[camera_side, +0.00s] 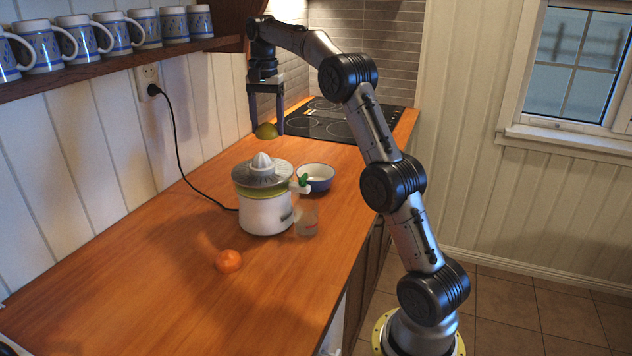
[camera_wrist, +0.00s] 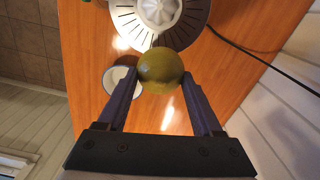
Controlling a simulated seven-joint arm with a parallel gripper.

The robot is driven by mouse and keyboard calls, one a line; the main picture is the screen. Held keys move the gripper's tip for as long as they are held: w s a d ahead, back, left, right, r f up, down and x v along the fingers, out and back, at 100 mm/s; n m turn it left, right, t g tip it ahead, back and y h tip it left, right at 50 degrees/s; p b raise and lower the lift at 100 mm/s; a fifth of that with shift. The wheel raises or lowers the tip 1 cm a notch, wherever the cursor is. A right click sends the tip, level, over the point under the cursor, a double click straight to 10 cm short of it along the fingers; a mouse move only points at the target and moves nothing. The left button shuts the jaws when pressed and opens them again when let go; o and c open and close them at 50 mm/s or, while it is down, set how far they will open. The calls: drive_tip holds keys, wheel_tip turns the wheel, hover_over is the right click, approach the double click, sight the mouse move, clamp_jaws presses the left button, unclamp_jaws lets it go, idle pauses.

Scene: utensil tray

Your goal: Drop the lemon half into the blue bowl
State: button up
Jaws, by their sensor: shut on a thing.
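The lemon half (camera_side: 266,131) is a yellow-green dome, held between the fingertips of my gripper (camera_side: 266,112) above the juicer. In the wrist view the lemon half (camera_wrist: 160,70) sits between the two dark fingers of my gripper (camera_wrist: 161,82). The bowl (camera_side: 316,177), blue outside and white inside, stands on the counter behind and to the right of the juicer. Its visible inside looks empty. In the wrist view the bowl (camera_wrist: 118,80) is partly hidden by a finger, left of the lemon half.
A white electric juicer (camera_side: 265,212) with a grey cone stands beside the bowl. A clear glass (camera_side: 306,222) is under its spout. A black cord (camera_side: 177,150) runs to the wall. Several mugs (camera_side: 147,27) line the shelf.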

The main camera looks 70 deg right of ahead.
drive_tip(key=s+d+f+m, duration=0.1)
drive_tip(key=s+d+f, duration=0.35)
drive_tip(key=d, duration=0.35)
drive_tip(key=s+d+f+m, duration=0.1)
drive_tip(key=s+d+f, duration=0.2)
drive_tip(key=d+f, duration=0.4)
drive_tip(key=shift+w+d+f, duration=0.1)
drive_tip(key=shift+d+f, duration=0.1)
drive_tip(key=shift+f, duration=1)
drive_tip(key=shift+d+f, duration=0.2)
drive_tip(key=shift+f, duration=1)
drive_tip(key=o, duration=1.4)
wheel_tip(320, 180, up, 14)
drive_tip(key=shift+f, duration=0.1)
